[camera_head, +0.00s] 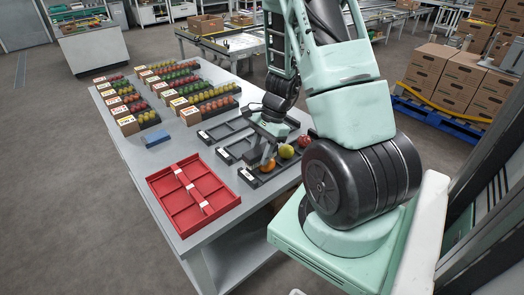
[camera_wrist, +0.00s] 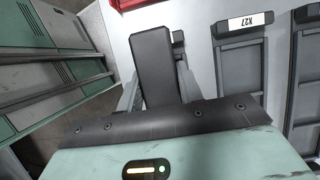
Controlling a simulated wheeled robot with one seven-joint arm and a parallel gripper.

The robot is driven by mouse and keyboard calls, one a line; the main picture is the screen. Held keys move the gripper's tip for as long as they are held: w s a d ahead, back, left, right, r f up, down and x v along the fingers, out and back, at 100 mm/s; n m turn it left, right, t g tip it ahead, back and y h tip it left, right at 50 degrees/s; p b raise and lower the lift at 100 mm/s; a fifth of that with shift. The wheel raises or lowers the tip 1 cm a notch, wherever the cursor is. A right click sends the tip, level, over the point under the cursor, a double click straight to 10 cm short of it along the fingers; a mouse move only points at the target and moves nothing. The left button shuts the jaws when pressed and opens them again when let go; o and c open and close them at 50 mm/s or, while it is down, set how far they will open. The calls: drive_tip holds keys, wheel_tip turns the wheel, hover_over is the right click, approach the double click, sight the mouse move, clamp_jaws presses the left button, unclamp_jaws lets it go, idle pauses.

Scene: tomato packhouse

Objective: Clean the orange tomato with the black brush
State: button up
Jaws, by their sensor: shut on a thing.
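The orange tomato (camera_head: 268,166) sits at the near end of the row of black trays, right under my gripper. It does not show in the wrist view. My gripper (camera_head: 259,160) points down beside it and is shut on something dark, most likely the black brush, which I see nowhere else. I cannot tell whether the held thing touches the tomato.
A yellow-green tomato (camera_head: 286,151) and a red tomato (camera_head: 304,141) sit just right of the orange one. A red divided tray (camera_head: 222,200) lies to the left on the grey table (camera_head: 205,238). A blue block (camera_head: 190,116) and several boxes of tomatoes lie farther back.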

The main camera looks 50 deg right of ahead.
drive_tip(key=shift+d, duration=0.1)
drive_tip(key=shift+s+d, duration=0.25)
drive_tip(key=shift+d, duration=0.8)
drive_tip(key=shift+s+d, duration=0.25)
drive_tip(key=shift+d, duration=0.75)
drive_tip(key=shift+r+p, duration=2.8)
drive_tip(key=shift+r, duration=0.25)
